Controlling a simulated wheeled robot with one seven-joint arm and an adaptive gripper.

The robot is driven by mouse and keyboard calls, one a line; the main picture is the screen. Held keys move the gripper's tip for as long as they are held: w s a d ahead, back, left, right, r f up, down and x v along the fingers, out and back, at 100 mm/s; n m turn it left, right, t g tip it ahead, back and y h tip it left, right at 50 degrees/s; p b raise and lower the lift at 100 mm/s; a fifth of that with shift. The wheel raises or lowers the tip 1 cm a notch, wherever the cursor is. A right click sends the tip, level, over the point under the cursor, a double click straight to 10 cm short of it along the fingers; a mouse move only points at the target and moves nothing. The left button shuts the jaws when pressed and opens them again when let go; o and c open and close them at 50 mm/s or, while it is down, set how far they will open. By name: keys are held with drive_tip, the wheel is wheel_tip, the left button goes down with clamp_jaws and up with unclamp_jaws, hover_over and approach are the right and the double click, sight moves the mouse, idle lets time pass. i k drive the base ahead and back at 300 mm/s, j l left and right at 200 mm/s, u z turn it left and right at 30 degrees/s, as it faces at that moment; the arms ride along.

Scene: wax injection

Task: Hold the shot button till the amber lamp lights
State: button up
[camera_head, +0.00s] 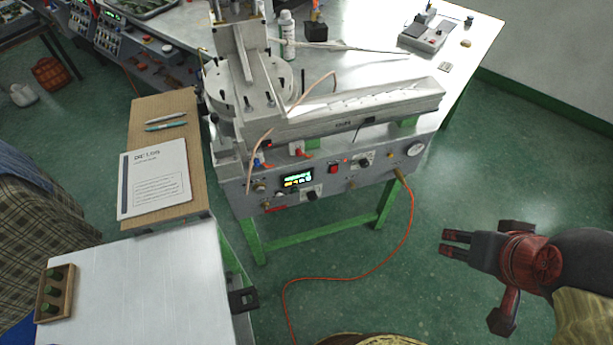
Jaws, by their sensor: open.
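The wax injection machine (330,125) stands on a green-legged bench, with a grey control panel (325,191) along its front. A red square button (333,169) sits near the panel's middle; I cannot read whether it is the shot button. I cannot make out a lit amber lamp. My gripper (444,242) is open and empty at the right, over the floor, its fingers pointing left, apart from the panel.
An orange cable (409,235) hangs from the panel's right end to the floor. A wooden board (160,111) with a booklet (155,177) and pens is at the left.

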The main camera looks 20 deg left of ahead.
sight(261, 190)
drive_tip(key=u, duration=1.55)
